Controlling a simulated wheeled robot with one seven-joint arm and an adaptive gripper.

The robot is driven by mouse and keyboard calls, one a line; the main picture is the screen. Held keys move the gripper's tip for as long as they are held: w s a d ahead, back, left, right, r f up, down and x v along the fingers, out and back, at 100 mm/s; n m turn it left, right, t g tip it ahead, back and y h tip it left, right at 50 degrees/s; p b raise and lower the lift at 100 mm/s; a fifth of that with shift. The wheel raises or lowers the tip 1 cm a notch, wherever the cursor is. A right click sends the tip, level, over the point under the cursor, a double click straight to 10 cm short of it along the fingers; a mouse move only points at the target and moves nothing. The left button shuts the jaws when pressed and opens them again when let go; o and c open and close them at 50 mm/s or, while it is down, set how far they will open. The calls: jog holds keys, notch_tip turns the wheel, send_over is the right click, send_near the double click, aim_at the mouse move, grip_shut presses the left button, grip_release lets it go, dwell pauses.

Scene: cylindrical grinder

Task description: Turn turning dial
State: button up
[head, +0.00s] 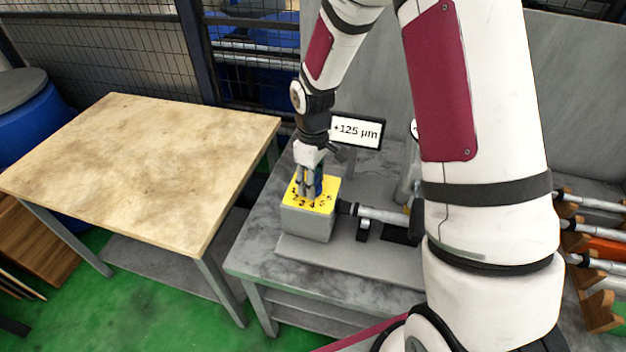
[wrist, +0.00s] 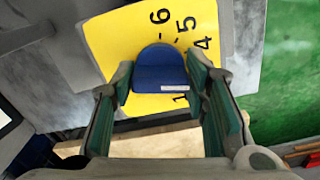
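The turning dial is a blue knob (wrist: 160,70) with a small white mark, on a yellow numbered plate (wrist: 112,45). The plate (head: 299,194) tops a grey box (head: 306,222) in the head view, where the blue knob (head: 319,184) is partly hidden by my fingers. My gripper (head: 308,188) points down over the plate. In the wrist view its green-padded fingers (wrist: 163,92) stand on either side of the knob, close to its edges. Whether both pads touch it is not clear. Numbers such as 4, 5 and 6 show; others are partly hidden.
A display reading +125 µm (head: 357,132) stands behind the box. A cylindrical workpiece (head: 383,216) extends right from the box along the grey machine bed (head: 330,262). A wooden-topped table (head: 150,165) stands at left, its top empty. Several shafts (head: 590,228) rest in a rack at right.

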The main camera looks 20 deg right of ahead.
jog(key=shift+o, duration=1.4)
jog(key=shift+r, duration=0.1)
notch_tip(320, 180, up, 12)
